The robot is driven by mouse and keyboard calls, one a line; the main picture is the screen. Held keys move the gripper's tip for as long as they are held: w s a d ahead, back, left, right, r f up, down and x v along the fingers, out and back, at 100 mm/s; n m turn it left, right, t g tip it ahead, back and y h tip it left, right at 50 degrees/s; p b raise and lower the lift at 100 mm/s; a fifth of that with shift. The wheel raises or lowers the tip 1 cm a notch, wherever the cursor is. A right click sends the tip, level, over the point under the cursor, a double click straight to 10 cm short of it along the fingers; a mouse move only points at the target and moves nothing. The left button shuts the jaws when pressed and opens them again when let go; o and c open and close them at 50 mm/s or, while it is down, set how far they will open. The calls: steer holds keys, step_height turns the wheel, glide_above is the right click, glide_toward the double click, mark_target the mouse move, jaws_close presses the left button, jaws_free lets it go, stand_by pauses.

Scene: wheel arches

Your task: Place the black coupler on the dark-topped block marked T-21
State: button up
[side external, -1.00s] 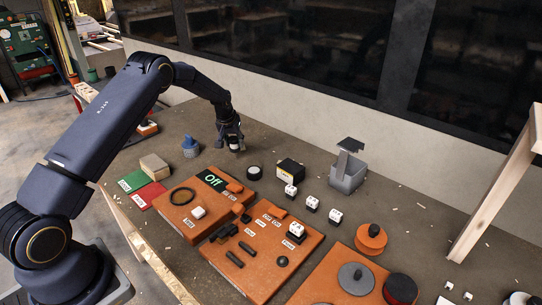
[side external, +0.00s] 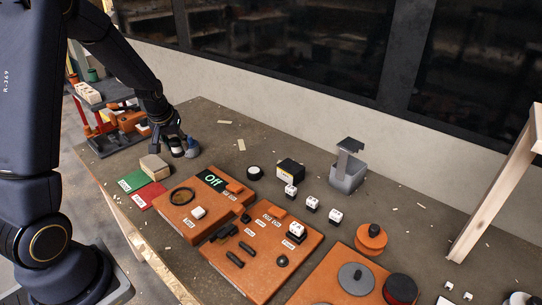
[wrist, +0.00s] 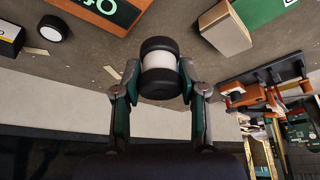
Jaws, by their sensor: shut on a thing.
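My gripper (side external: 177,147) is above the far left part of the bench in the side view. In the wrist view my gripper (wrist: 159,82) is shut on a black coupler (wrist: 159,46), a short cylinder with black ends and a white middle band. The coupler (side external: 177,153) is small and partly hidden by the fingers in the side view. A dark-topped block (side external: 290,167) with a pale label stands near the bench middle, well right of my gripper. It also shows at the wrist view's left edge (wrist: 9,38). I cannot read T-21 on it.
A tan block (side external: 154,167) stands nearby, by green and red plates. A black-and-white roller (side external: 255,172) is just left of the dark-topped block. Orange boards with loose parts fill the front. A grey bin (side external: 347,172) stands behind.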

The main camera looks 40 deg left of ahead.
steer(key=s+a+r+n+g+y, duration=0.1)
steer(key=s+a+r+n, duration=0.15)
steer(key=s, duration=0.35)
steer(key=s+a+r+n, duration=0.1)
steer(key=s+a+r, duration=0.1)
steer(key=s+a, duration=0.35)
glide_toward(153, 159)
steer(key=shift+w+a+r, duration=0.1)
steer(key=shift+a+r, duration=0.2)
steer(key=shift+a, duration=0.15)
steer(key=shift+w+a+f, duration=0.3)
steer(key=shift+f, duration=0.15)
steer(key=shift+w+a+f, duration=0.1)
steer(key=shift+w+f, duration=0.05)
steer(key=shift+f, duration=1.6)
steer(key=shift+f, duration=0.15)
steer(key=shift+f, duration=0.3)
steer(key=o, duration=0.9)
steer(key=shift+o, duration=0.2)
